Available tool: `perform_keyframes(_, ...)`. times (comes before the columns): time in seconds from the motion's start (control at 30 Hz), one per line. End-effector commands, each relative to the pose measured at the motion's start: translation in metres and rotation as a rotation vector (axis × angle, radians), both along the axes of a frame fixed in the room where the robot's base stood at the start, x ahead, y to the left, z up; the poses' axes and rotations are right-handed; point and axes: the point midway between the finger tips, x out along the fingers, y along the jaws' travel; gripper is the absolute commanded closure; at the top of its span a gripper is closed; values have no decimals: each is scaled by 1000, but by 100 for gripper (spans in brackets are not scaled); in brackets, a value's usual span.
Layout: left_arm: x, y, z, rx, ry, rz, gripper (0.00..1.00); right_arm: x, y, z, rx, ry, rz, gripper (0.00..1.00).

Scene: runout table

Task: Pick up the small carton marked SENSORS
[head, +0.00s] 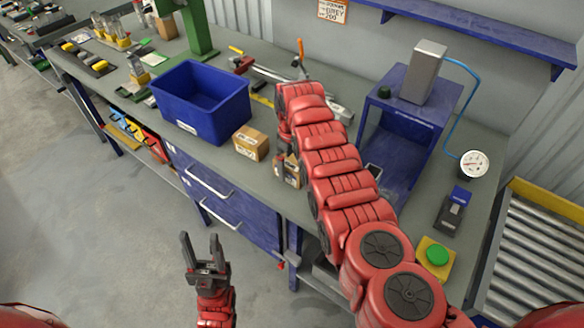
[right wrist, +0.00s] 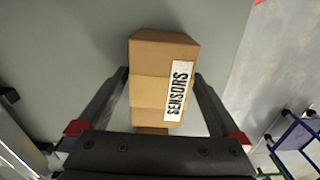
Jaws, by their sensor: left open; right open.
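The small brown carton marked SENSORS (right wrist: 153,60) lies between the two fingers of my right gripper (right wrist: 161,80) in the right wrist view. Its white label with black letters faces the camera. My right gripper is open, with a finger on either side of the carton; I cannot tell whether they touch it. In the head view a small carton (head: 291,168) sits near the bench's front edge, partly hidden by my right gripper and arm. My left gripper (head: 200,240) is open and empty, over the floor in front of the bench.
Another brown carton (head: 250,143) stands just left of it on the bench (head: 225,151), in front of a blue bin (head: 202,102). A blue stand (head: 400,130) with a metal block is to the right.

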Motion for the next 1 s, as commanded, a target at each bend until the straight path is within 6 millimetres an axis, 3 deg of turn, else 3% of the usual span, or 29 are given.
perform_keyframes(0.07,0,0,0,0,0,0,50,0,0,0,0,0,0,9)
perform_keyframes(0.5,0,0,0,0,0,0,50,0,0,0,0,0,0,88)
perform_keyframes(0.77,0,0,0,0,0,0,50,0,0,1,0,0,0,89)
perform_keyframes(1.0,0,0,-3,0,0,0,50,1,0,13,1,-2,0,89)
